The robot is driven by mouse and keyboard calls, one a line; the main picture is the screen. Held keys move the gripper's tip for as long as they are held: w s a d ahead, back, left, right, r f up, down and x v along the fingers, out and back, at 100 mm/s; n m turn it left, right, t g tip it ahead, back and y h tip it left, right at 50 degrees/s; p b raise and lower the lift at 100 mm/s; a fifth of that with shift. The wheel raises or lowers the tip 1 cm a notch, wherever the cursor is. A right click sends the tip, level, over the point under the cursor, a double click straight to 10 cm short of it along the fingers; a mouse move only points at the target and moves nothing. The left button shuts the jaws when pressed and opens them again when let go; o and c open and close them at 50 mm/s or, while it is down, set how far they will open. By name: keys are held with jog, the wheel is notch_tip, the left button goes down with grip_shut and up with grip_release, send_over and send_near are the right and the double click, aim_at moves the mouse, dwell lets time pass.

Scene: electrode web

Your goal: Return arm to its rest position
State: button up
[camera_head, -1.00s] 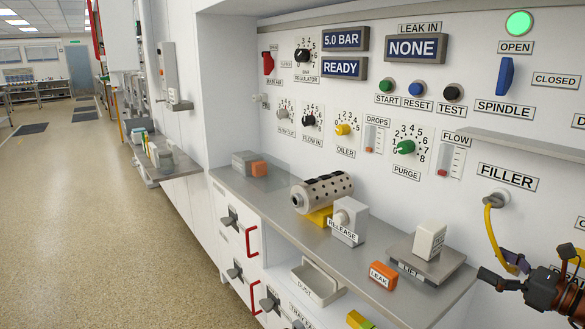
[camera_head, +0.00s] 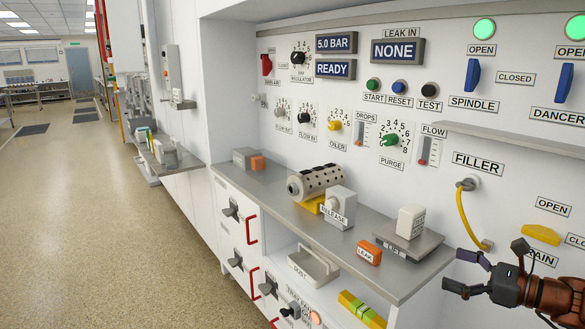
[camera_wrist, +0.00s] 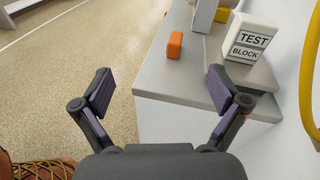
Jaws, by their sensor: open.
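My gripper (camera_head: 462,273) is at the lower right in the head view, in front of the panel and to the right of the shelf's end. Its jaws are open and empty. In the wrist view my gripper (camera_wrist: 157,92) shows its two fingers spread wide, with the shelf's corner and the floor beyond them. The white test block (camera_wrist: 252,48) is beyond the right finger. It also shows in the head view (camera_head: 410,221), standing on the grey lift plate (camera_head: 432,242). No finger touches it as far as I can see.
The grey shelf (camera_head: 375,268) carries an orange leak block (camera_head: 369,251), a release block (camera_head: 340,207) and a perforated cylinder (camera_head: 320,182). A yellow filler hose (camera_head: 464,220) hangs close to my gripper. A yellow drain handle (camera_head: 541,235) is above my arm. Open floor (camera_head: 110,220) lies left.

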jog(key=s+a+f+n+g, duration=0.2)
jog(key=s+a+n+g, duration=0.15)
jog(key=a, duration=0.45)
jog(key=s+a+f+n+g, duration=0.1)
jog(key=s+a+n+g, duration=0.3)
jog(key=a, duration=0.4)
jog(key=s+a+f+n+g, duration=0.25)
jog(key=a+n, duration=0.25)
jog(key=a, duration=0.3)
jog(key=s+a+f+n+g+h, duration=0.1)
jog(key=s+f+n+g+h, duration=0.15)
jog(key=s+n+h, duration=0.35)
jog(key=s+a+f+n+g+h, duration=0.1)
jog(key=s+f+n+g+h, duration=0.2)
jog(key=s, duration=0.5)
jog(key=s+d+n+h, duration=0.2)
jog(key=s+d+n, duration=0.2)
jog(key=n, duration=0.1)
notch_tip(320, 180, up, 26)
jog(key=t+p, duration=0.1)
jog(key=p, duration=2.2)
jog(key=shift+s+f, duration=0.25)
jog(key=shift+s, duration=0.15)
jog(key=shift+d, duration=0.1)
